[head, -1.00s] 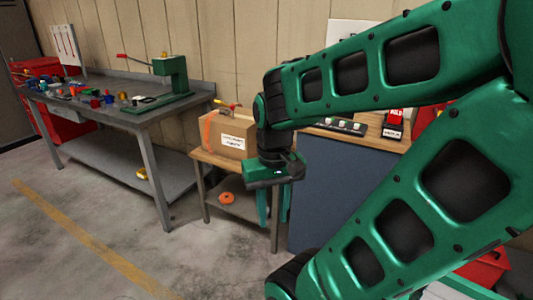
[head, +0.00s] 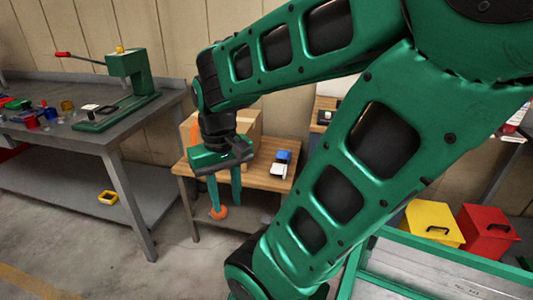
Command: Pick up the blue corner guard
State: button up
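A small blue piece (head: 283,156) with white and black parts by it lies on the wooden table (head: 265,181), right of my gripper. Other small blue pieces (head: 51,112) stand among the items on the grey workbench at the left. I cannot tell from this distance which blue piece is the corner guard.
A cardboard box (head: 250,124) stands on the wooden table, partly behind my gripper. The grey workbench (head: 150,113) holds a green press (head: 127,85). Yellow (head: 433,220) and red (head: 487,232) boxes stand at the right.

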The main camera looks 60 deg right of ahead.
aim_at(282, 154)
jog(key=i, duration=0.5)
jog(key=z, duration=2.55)
jog(key=i, duration=1)
jog(key=u, duration=0.1)
